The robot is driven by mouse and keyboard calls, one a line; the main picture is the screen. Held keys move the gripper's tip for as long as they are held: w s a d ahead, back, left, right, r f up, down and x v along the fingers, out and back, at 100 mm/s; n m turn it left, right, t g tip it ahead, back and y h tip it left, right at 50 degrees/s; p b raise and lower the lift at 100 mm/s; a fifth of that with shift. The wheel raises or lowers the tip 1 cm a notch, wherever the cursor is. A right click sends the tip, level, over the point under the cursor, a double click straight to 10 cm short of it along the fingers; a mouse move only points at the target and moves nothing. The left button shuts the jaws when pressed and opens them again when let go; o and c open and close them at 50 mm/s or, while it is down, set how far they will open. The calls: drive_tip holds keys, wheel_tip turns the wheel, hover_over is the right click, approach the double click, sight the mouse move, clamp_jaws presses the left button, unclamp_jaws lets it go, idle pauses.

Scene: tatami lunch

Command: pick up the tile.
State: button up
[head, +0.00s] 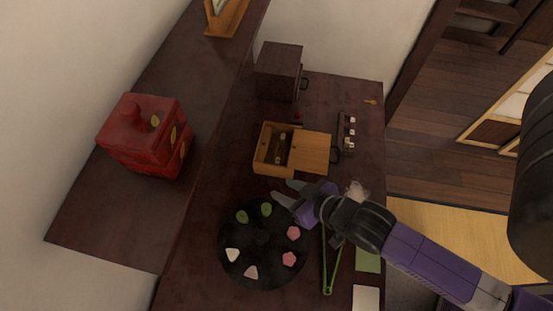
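Small white pieces that look like tiles (351,120) sit on a narrow dark rack (341,141) at the right side of the dark table. They are too small for me to make out any markings, and I cannot tell which one is the task's tile. My gripper (284,190) is over the table, below and left of the rack, near the upper right rim of a round black tray (262,238). Its two fingers are apart, and I see nothing between them. It is clear of the white pieces. My wrist hides part of the table behind it.
An open wooden box (316,154) with something small inside stands above my gripper. A dark handled box (278,70) is at the back. Several pink, green and white sweets lie on the tray. A red box (146,135) stands on the left ledge.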

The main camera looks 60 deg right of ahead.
sight(278, 161)
drive_tip(key=w+d+f+m+g+p, duration=0.2)
drive_tip(key=w+d+m+g+p, duration=0.1)
drive_tip(key=w+d+m+g, duration=0.65)
drive_tip(key=shift+m+y, duration=0.3)
drive_tip(key=shift+m, duration=0.15)
drive_tip(key=shift+d+f+p, duration=0.1)
drive_tip(key=shift+d+f, duration=0.2)
drive_tip(key=shift+f, duration=1)
drive_tip(key=shift+d+f+p, duration=0.15)
drive_tip(key=shift+d+f, duration=0.15)
drive_tip(key=shift+f, duration=1)
drive_tip(key=shift+d+f+p, duration=0.1)
drive_tip(key=shift+d+f, duration=0.2)
drive_tip(key=shift+f, duration=1)
drive_tip(key=shift+c, duration=0.5)
clamp_jaws()
